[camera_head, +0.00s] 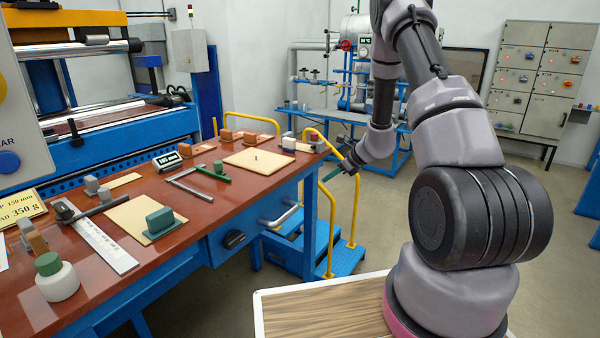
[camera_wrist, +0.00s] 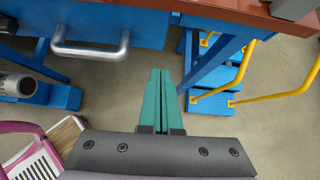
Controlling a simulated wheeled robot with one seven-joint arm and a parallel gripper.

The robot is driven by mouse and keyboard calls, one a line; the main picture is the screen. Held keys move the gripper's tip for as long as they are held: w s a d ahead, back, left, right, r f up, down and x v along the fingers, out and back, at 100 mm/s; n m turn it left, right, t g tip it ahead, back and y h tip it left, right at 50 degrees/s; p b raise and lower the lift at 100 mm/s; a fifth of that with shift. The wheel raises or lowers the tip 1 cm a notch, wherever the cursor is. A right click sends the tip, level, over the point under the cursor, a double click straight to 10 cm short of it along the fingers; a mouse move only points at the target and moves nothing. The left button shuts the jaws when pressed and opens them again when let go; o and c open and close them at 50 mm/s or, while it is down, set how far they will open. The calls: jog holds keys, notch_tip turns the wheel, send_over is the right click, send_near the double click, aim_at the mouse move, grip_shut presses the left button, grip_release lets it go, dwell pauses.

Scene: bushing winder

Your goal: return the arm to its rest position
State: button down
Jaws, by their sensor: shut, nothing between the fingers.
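My gripper (camera_wrist: 160,74) shows in the wrist view as two teal fingers lying together, shut with nothing between them. In the head view my gripper (camera_head: 335,171) is small and partly dark, at the end of my bent arm. It hangs in free air to the right of the workbench (camera_head: 180,194), in front of the yellow handrail. The wrist view shows the floor below the fingertips, the blue bench front above left and a blue bench leg on the right. It touches nothing that I can see.
Blue steps (camera_head: 345,260) with yellow rails (camera_head: 330,225) stand beside the bench's right end, close to my gripper. A drawer handle (camera_wrist: 90,50) juts from the bench front. Open floor lies to the right.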

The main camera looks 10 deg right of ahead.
jog(key=s+a+r+n, duration=0.2)
jog(key=s+r+n, duration=0.2)
jog(key=r, duration=0.5)
jog(key=s+a+r+n+g, duration=0.1)
jog(key=s+a+r+n, duration=0.25)
jog(key=r, duration=0.55)
jog(key=s+a+r+n, duration=0.2)
jog(key=s+r+n, duration=0.25)
jog(key=r, duration=0.45)
jog(key=s+d+r+n+t+h, duration=0.1)
jog(key=s+r+n, duration=0.4)
jog(key=s, duration=0.6)
jog(key=s+d+r+n+t+h, duration=0.1)
jog(key=s+d+r+n+h, duration=0.2)
jog(key=s, duration=0.9)
jog(key=shift+r+n, duration=1.1)
jog(key=shift+r, duration=0.3)
